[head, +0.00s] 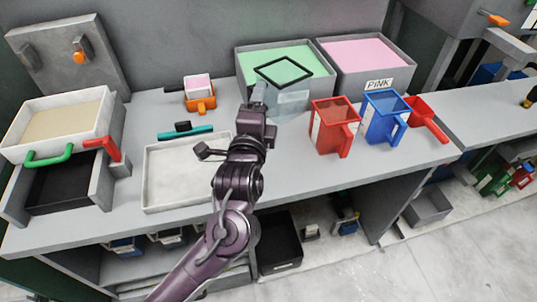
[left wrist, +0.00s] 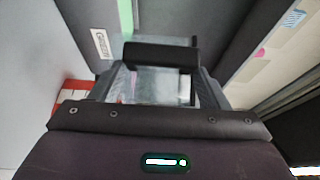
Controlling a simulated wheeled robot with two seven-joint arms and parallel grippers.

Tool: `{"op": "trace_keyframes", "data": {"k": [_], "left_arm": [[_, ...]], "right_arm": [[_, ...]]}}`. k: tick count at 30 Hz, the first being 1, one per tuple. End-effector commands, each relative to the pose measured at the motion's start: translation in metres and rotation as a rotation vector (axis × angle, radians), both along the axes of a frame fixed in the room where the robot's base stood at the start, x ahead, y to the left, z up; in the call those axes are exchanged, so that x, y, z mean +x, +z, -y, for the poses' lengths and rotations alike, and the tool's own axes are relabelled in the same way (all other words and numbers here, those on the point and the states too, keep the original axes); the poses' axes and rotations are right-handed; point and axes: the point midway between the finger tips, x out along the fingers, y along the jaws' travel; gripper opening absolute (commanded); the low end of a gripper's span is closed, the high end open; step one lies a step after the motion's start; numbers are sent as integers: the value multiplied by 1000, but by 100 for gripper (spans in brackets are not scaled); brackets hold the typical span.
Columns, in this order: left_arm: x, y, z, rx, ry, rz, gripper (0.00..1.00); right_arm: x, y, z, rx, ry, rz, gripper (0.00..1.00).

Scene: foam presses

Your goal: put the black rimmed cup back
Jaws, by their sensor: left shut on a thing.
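The black rimmed cup (head: 290,102) is clear, with a square black rim that shows against the green foam in the head view. My left gripper (head: 259,98) is shut on it at its near left side. The cup looks upright, at the front of the green bin (head: 243,86); I cannot tell its exact height above the counter. In the left wrist view, a black bar of the cup (left wrist: 160,55) and its clear walls show between my fingers. My right gripper is not in view.
A red cup (head: 333,128), a blue cup (head: 384,120) and a red scoop (head: 424,112) stand to the right. A pink bin (head: 405,75) is at the back. A white tray (head: 160,198) lies to the left, near a teal-handled tool (head: 186,132).

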Motion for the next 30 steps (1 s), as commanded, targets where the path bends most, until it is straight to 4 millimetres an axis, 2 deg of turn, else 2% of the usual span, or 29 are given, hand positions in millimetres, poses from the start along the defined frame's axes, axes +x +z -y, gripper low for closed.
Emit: {"op": "trace_keyframes", "data": {"k": [1, 3, 10, 17, 24, 30], "left_arm": [[0, -17, 0, 4, 0, -5, 45], [-1, -36, -1, 3, 0, -5, 45], [0, -88, 0, 1, 1, -1, 45], [0, -110, 0, -1, 0, 1, 45], [0, -143, 0, 0, 0, 0, 45], [0, -148, 0, -2, 0, 3, 45]], "right_arm": [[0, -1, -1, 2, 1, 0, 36], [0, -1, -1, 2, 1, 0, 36], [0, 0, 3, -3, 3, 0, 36], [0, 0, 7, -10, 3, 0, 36], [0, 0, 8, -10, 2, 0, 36], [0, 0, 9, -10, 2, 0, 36]]}}
